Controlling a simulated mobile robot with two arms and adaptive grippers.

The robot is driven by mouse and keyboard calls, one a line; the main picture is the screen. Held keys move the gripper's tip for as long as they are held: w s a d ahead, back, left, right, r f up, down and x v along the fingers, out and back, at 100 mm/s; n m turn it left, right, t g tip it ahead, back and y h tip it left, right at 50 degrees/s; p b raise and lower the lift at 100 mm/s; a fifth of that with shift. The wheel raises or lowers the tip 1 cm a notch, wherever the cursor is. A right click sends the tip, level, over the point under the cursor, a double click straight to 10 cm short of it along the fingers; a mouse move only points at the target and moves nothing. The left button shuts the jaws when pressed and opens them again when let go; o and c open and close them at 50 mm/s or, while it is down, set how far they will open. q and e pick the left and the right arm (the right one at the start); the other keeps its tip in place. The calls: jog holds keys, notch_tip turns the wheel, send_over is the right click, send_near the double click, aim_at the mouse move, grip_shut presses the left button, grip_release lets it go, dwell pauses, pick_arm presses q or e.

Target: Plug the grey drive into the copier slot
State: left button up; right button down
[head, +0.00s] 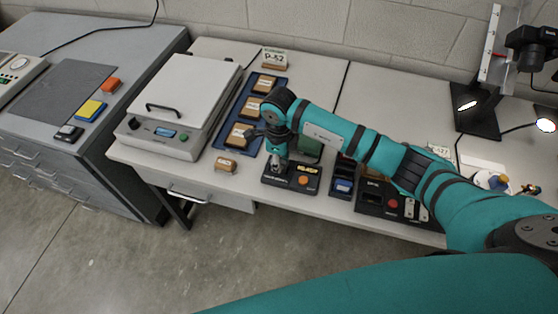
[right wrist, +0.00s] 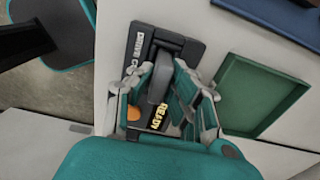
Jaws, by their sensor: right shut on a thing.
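The copier is a black box (head: 289,186) on the bench, with an orange button and a lit READY display. It also shows in the right wrist view (right wrist: 139,68), lettered DRIVE. My right gripper (head: 276,166) points down over the copier's back left part. In the right wrist view its fingers (right wrist: 160,88) are shut on the grey drive (right wrist: 158,83), which stands between them over the copier. The drive's lower end is hard to make out, so I cannot tell whether it is inside the slot. My left gripper is not in view.
A green tray (right wrist: 249,94) lies close beside the copier. A blue tray (head: 249,102) with labelled wooden blocks and a loose block (head: 224,165) are to the left. A black-and-blue device (head: 343,184) and another black box (head: 377,199) stand to the right.

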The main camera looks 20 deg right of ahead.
jog(key=shift+f, duration=0.2)
jog(key=c, duration=1.6)
grip_release()
jog(key=shift+o, duration=0.2)
jog(key=shift+r, duration=0.1)
jog(key=shift+r+p, duration=3.45)
jog(key=shift+r, duration=2)
